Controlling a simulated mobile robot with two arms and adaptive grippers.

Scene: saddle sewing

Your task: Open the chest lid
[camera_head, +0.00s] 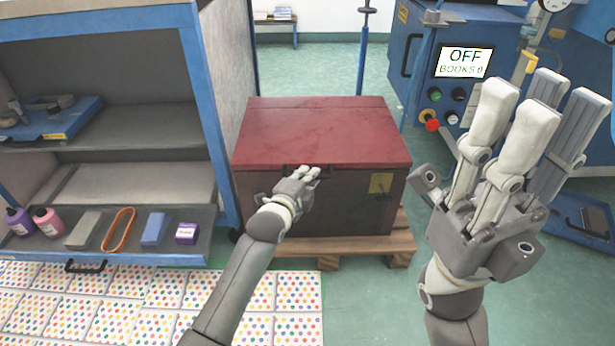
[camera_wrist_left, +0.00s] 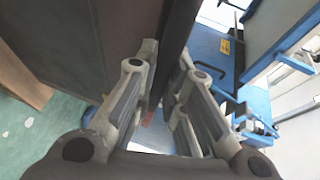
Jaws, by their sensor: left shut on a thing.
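The chest has a red lid (camera_head: 320,130) and a dark brown body (camera_head: 340,205) and stands on a wooden pallet (camera_head: 365,243). The lid lies flat and closed. My left gripper (camera_head: 309,174) is at the middle of the lid's front edge, by a dark handle. In the left wrist view its fingers (camera_wrist_left: 168,55) are on either side of a dark edge strip (camera_wrist_left: 178,30) and are shut on it. I cannot tell whether this strip is the lid's rim or its handle. My right gripper (camera_head: 540,110) is raised, open and empty, right of the chest.
A blue-framed cabinet (camera_head: 215,120) stands close left of the chest, with an open drawer (camera_head: 105,245) of small items. A blue machine (camera_head: 455,100) with a screen reading OFF stands behind right. Green floor (camera_head: 345,290) is clear in front.

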